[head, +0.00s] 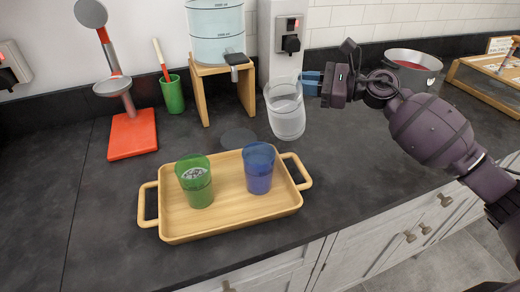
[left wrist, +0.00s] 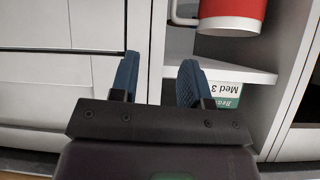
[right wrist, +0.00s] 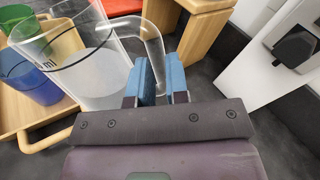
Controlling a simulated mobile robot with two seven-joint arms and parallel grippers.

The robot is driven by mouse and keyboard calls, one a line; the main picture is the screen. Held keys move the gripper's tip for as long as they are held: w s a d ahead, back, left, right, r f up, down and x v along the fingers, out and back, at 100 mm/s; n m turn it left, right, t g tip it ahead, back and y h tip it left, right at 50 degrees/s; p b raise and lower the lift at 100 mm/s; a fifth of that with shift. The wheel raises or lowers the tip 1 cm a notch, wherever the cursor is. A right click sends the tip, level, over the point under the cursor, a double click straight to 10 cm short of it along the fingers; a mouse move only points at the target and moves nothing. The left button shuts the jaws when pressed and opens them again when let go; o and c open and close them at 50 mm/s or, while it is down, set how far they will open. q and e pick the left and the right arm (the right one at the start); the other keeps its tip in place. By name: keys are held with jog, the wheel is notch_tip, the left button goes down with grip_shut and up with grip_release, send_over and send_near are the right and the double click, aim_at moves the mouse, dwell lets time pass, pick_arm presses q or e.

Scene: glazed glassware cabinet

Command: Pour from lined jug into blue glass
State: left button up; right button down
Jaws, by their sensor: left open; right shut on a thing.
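The lined jug (head: 286,112) is clear, with whitish contents, and is held in the air above the counter, behind and right of the tray. It looks nearly upright, slightly tilted. My right gripper (head: 312,83) is shut on its handle; in the right wrist view the jug (right wrist: 95,75) shows a dark line and my right gripper (right wrist: 160,82) on the handle. The blue glass (head: 259,170) stands upright on the right part of the wooden tray (head: 230,222). It also shows in the right wrist view (right wrist: 40,90). My left gripper (left wrist: 157,80) is open and empty, facing a cabinet front.
A green glass (head: 195,182) with pale pieces inside stands left of the blue glass. A dispenser (head: 215,35) on a wooden stand (head: 200,95), a green cup (head: 172,95) and a red-based scale-like device (head: 132,135) stand behind. A pot (head: 412,70) is at right.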

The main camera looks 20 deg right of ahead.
jog(key=shift+s+a+r+n+p, duration=0.95)
jog(key=shift+r+n, duration=0.2)
jog(key=shift+n, duration=0.05)
jog(key=shift+s+a+f+n+h, duration=0.1)
jog(key=shift+s+a+n+h, duration=0.1)
jog(key=shift+n+h, duration=0.1)
jog(key=shift+s+a+f, duration=0.1)
jog(key=shift+a+f, duration=0.05)
jog(key=shift+f, duration=0.35)
jog(key=shift+a+f+n, duration=0.1)
jog(key=shift+n, duration=0.3)
jog(key=shift+a, duration=0.1)
jog(key=shift+s+a+r+n+p, duration=0.1)
jog(key=shift+s+r+n+p, duration=0.2)
jog(key=shift+r+n+p, duration=0.3)
jog(key=shift+h, duration=0.3)
jog(key=shift+a+r, duration=0.1)
jog(key=shift+r, duration=0.05)
jog(key=shift+s+a+r+p, duration=0.1)
jog(key=shift+r+p, duration=0.05)
jog(key=shift+p, duration=0.15)
jog(key=shift+r+n, duration=0.25)
jog(key=shift+n, duration=0.15)
jog(key=shift+s, duration=0.1)
